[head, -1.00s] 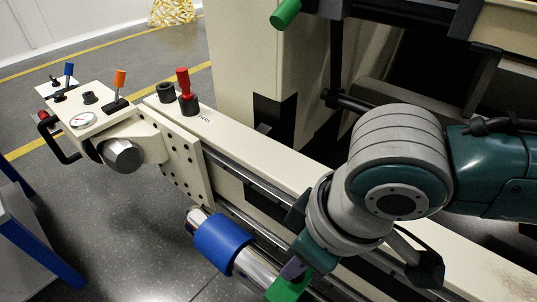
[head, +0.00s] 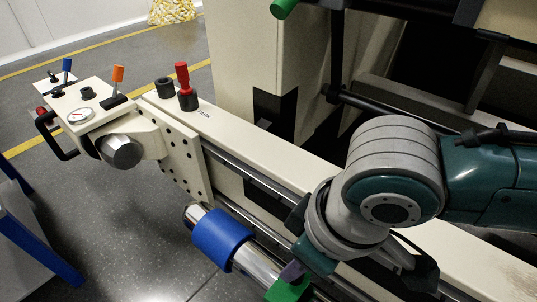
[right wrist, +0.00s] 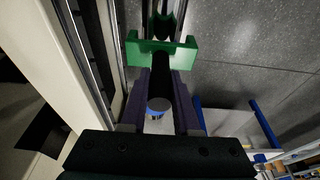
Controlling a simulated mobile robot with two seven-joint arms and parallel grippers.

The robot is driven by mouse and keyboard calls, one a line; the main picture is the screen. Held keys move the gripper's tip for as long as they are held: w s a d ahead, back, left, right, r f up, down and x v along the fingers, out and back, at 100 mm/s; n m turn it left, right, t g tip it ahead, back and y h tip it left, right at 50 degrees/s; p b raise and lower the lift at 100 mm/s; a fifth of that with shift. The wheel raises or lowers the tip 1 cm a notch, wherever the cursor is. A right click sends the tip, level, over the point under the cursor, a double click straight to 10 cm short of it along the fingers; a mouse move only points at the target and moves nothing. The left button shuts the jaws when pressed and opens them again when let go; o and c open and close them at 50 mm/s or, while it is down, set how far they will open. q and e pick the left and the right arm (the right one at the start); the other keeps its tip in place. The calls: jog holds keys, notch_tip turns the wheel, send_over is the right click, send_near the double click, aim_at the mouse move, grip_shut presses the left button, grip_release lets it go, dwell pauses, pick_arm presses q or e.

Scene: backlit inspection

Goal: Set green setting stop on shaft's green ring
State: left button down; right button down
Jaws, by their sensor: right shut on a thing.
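My right gripper (head: 294,270) is shut on the green setting stop (head: 287,291), low in the head view, over or beside the silver shaft (head: 262,268). In the right wrist view the purple fingers of the gripper (right wrist: 163,85) grip the green stop (right wrist: 142,52), whose curved, open channel shows toward the top. I cannot tell whether the stop touches the shaft. The shaft's green ring cannot be made out. My left gripper is not in view.
A blue sleeve (head: 218,237) sits around the shaft near its left end. The cream machine bed and its rails (head: 262,179) run beside the shaft. A control box (head: 88,112) with coloured levers stands at the left. A blue-edged table (head: 38,246) is at lower left.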

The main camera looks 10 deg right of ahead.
jog(key=shift+f+b, duration=0.7)
jog(key=shift+f, duration=0.5)
jog(key=c, duration=0.6)
grip_release()
jog(key=shift+o, duration=0.2)
jog(key=shift+r, duration=0.15)
jog(key=p+v, duration=0.7)
jog(key=v, duration=0.2)
jog(key=shift+r, duration=0.35)
jog(key=shift+s, duration=0.15)
